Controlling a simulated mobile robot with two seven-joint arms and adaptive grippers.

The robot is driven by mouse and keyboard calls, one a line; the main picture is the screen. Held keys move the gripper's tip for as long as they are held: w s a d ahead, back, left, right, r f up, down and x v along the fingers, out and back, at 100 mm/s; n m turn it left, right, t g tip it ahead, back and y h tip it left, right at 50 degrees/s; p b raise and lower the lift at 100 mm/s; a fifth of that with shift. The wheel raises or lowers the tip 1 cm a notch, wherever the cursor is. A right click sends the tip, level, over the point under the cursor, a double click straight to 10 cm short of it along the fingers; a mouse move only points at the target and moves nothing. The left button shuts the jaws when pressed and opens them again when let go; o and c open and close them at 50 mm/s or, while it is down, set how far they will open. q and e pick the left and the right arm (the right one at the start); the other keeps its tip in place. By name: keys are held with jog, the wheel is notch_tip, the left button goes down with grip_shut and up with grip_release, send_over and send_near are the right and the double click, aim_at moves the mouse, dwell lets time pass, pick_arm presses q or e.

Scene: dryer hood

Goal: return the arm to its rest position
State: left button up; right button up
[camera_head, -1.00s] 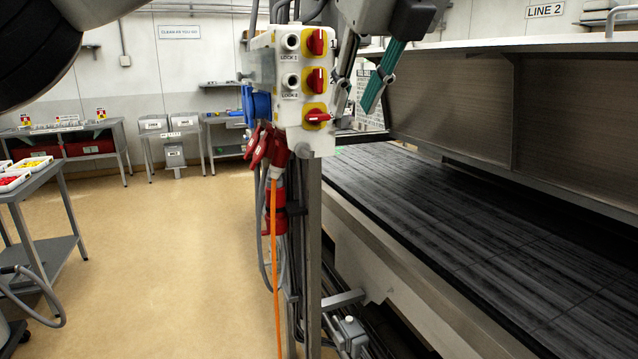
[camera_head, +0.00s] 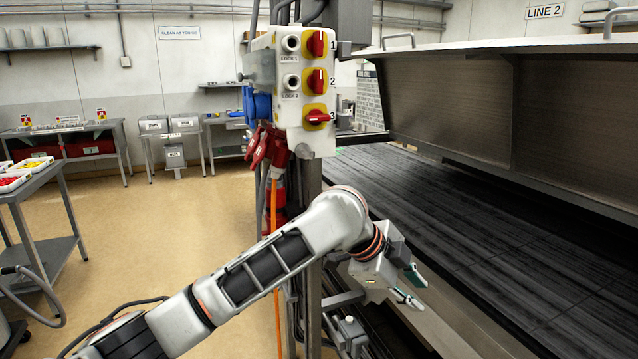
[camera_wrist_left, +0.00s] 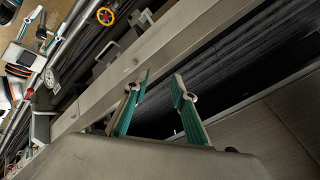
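My left arm (camera_head: 270,265) reaches in from the lower left in the head view, bent at the elbow. My left gripper (camera_head: 422,291) is open and empty, below the switch box, beside the dark slatted bed. In the left wrist view, its teal fingers (camera_wrist_left: 162,76) stand apart with nothing between them. What looks like my right gripper (camera_wrist_left: 54,18) shows at the upper left of that view, its teal fingers spread and empty. It is out of the head view.
The white switch box (camera_head: 262,62) on a post carries three red rotary switches; the lowest handle (camera_head: 318,117) lies roughly horizontal. The raised hood (camera_head: 450,100) hangs over the slatted bed (camera_head: 470,230). A grey cart (camera_head: 45,215) stands left; the floor (camera_head: 150,220) between is clear.

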pick_arm(q)
jog(key=s+a+f+n+t, duration=0.1)
jog(key=a+f+n+t, duration=0.1)
jog(key=a+f+n, duration=0.5)
jog(key=s+a+f+n+t, duration=0.1)
jog(key=a+f+n+t, duration=0.15)
jog(key=f, duration=0.85)
jog(key=s+a+f+n+t, duration=0.1)
jog(key=s+a+f+n, duration=0.1)
jog(key=a+f+n, duration=0.6)
jog(key=s+a+f+n+t+y, duration=0.1)
jog(key=s+a+f+y, duration=0.2)
jog(key=s+a+f, duration=0.4)
jog(key=s+a+f+n+t+y, duration=0.1)
jog(key=s+a+f+y, duration=0.1)
jog(key=s+a+f, duration=0.6)
jog(key=s+a, duration=0.5)
jog(key=a, duration=0.3)
jog(key=shift+s+a+y, duration=0.2)
jog(key=shift+s+y, duration=0.2)
